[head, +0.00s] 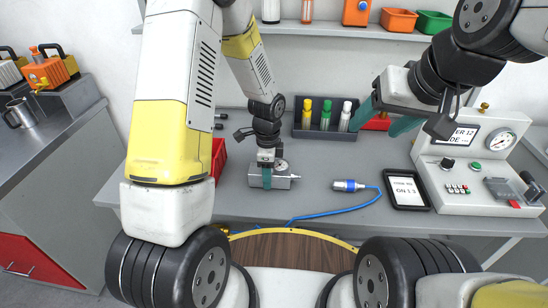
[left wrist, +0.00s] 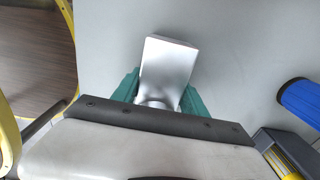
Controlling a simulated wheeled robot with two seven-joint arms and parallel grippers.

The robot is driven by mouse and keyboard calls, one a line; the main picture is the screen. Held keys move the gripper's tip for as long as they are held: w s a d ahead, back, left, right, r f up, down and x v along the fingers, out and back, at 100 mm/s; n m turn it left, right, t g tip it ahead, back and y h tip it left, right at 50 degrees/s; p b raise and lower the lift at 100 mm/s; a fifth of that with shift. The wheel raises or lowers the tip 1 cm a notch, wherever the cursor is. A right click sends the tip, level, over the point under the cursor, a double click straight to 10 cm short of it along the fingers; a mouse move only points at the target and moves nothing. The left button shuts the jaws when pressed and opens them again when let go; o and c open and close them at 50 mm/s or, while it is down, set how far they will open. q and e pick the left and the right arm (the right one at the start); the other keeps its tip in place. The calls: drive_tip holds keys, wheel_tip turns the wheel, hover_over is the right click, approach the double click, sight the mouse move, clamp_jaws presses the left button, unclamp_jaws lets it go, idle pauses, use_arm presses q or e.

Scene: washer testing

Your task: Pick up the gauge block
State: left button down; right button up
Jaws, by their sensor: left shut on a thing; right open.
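The gauge block appears to be the grey metal piece (head: 284,183) on or just above the grey table in the head view. In the left wrist view, the silver block (left wrist: 168,66) sits between the teal fingers, with a rounded part near the jaw. My left gripper (head: 267,176) points down and is shut on it. The gripper hides part of the block, and I cannot tell whether it touches the table. My right gripper (head: 386,118) is open and empty, raised above the table to the right, in front of the tube rack.
A rack (head: 325,133) with coloured bottles stands behind. A blue-cabled probe (head: 348,185), a tablet (head: 407,190) and a gauge console (head: 470,165) lie to the right. A red bin (head: 219,157) is at left. A blue cylinder (left wrist: 300,96) shows in the wrist view. The front table middle is clear.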

use_arm(q)
drive_tip(key=shift+r, duration=0.15)
drive_tip(key=shift+r, duration=1.8)
drive_tip(key=s+d+r, duration=0.1)
drive_tip(key=s+d, duration=0.1)
drive_tip(key=s, duration=1.3)
drive_tip(key=shift+s+d, duration=0.25)
drive_tip(key=shift+s, duration=0.15)
drive_tip(key=shift+w, duration=0.1)
drive_tip(key=shift+w+a+f, duration=0.4)
drive_tip(key=shift+w+f, duration=0.3)
drive_tip(key=shift+w, duration=1.8)
drive_tip(key=shift+w+a+f, duration=0.4)
drive_tip(key=shift+w+f, duration=0.25)
drive_tip(key=shift+w, duration=1.9)
drive_tip(key=shift+w+a+f, duration=0.4)
drive_tip(key=shift+w+f, duration=0.3)
drive_tip(key=shift+w, duration=1.8)
drive_tip(key=shift+w+f, duration=0.1)
drive_tip(key=shift+w, duration=0.15)
drive_tip(key=shift+f, duration=0.3)
